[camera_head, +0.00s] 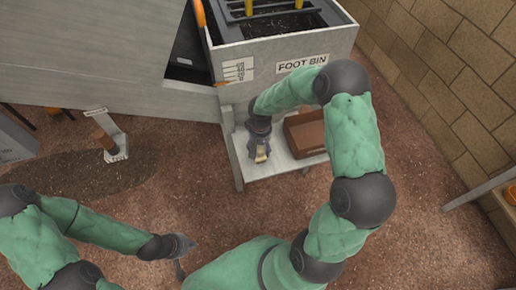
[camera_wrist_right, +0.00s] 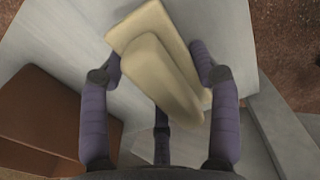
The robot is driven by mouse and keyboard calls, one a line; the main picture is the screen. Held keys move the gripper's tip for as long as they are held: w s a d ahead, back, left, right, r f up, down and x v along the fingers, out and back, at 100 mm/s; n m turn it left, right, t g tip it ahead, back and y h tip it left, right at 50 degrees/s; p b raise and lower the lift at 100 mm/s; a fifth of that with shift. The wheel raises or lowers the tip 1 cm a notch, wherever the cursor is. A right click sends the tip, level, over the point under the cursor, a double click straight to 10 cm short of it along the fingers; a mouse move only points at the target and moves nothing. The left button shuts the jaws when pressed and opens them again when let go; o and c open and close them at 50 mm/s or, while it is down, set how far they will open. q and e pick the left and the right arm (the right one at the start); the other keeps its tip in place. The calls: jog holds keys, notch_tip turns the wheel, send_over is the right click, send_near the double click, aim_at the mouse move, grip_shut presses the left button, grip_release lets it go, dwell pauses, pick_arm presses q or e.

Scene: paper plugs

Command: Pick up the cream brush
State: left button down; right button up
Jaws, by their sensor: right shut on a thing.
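The cream brush (camera_wrist_right: 150,55), a pale block with a raised back, shows in the right wrist view between the fingers of my right gripper (camera_wrist_right: 160,75). The gripper is shut on it. In the head view my right gripper (camera_head: 261,152) points down over the small grey table (camera_head: 255,172) and mostly hides the brush. I cannot tell whether the brush still touches the tabletop. My left gripper (camera_head: 182,254) hangs low at the bottom of the head view, away from the table; its fingers are too small to read.
A brown box (camera_head: 308,133) stands on the small table, close to the right gripper. The grey bin labelled FOOT BIN (camera_head: 285,55) stands behind the table. A brick wall (camera_head: 430,85) closes the right side. Brown floor (camera_head: 160,205) lies open at left.

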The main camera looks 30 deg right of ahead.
jog(key=shift+r+p, duration=0.45)
jog(key=shift+r, duration=0.15)
notch_tip(320, 180, up, 2)
jog(key=shift+r+p, duration=0.15)
jog(key=shift+p, duration=0.6)
jog(key=s+a+r+p, duration=0.2)
jog(key=a+r, duration=0.2)
jog(key=a, duration=0.2)
jog(key=s+a+r+p, duration=0.2)
jog(key=a+r, duration=0.3)
jog(key=a, duration=0.2)
jog(key=shift+a+r+p, duration=0.2)
jog(key=shift+a+p, duration=0.05)
jog(key=shift+p, duration=0.15)
